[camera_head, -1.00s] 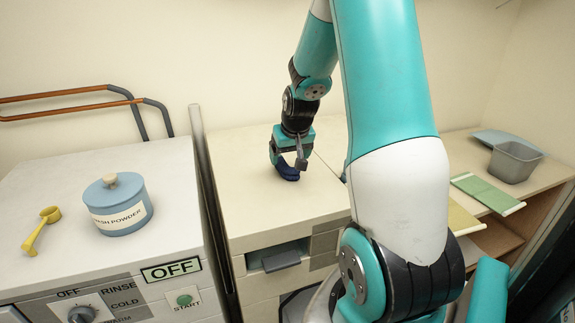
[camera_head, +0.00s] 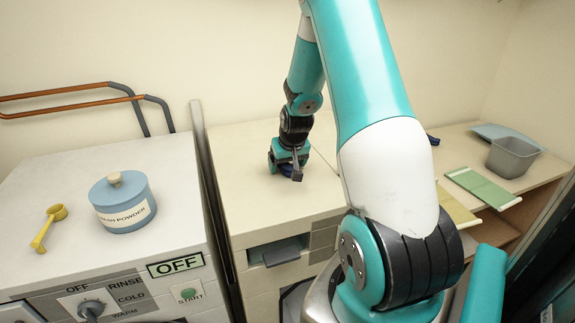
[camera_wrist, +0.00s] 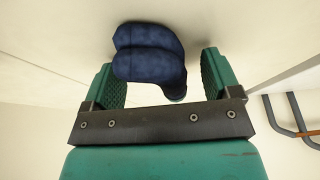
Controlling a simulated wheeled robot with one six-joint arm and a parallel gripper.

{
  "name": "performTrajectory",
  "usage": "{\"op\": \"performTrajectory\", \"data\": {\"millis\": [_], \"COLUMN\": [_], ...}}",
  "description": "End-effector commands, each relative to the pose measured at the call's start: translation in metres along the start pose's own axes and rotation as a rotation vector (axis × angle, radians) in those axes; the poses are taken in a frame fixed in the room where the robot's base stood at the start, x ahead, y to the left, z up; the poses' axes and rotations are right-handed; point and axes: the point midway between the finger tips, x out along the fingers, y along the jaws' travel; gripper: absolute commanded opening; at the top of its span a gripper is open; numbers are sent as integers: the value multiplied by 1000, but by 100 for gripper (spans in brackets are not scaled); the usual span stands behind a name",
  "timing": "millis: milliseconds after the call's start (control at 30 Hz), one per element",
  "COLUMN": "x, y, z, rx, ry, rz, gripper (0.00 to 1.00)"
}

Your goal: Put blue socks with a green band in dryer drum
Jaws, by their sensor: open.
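My gripper (camera_head: 288,170) points down over the cream machine top (camera_head: 262,205) in the head view. In the wrist view it is open, with a green finger on each side of dark blue socks (camera_wrist: 148,52). The socks lie on the machine top, between and partly beyond the fingertips. The right finger is close to the socks; I cannot tell whether it touches. The gripper largely hides the socks in the head view. A dark round opening or door shows partly at the machine's lower front; the dryer drum's inside is not visible.
A white washer (camera_head: 170,240) stands left, with a blue powder jar (camera_head: 123,203) and yellow scoop (camera_head: 48,227) on top. A wooden shelf at right holds a grey bin (camera_head: 512,157) and green board (camera_head: 481,187). A dark blue item (camera_head: 433,140) shows partly behind my arm.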

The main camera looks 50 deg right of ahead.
Motion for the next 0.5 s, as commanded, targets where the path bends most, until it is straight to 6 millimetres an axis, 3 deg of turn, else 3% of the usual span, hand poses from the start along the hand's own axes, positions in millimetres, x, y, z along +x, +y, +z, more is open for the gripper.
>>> {"op": "performTrajectory", "data": {"millis": [67, 300, 500], "x": [1, 0, 0], "y": [0, 0, 0], "z": [0, 0, 0], "rx": [0, 0, 0], "ry": [0, 0, 0], "rz": [0, 0, 0], "gripper": [81, 29, 25]}}
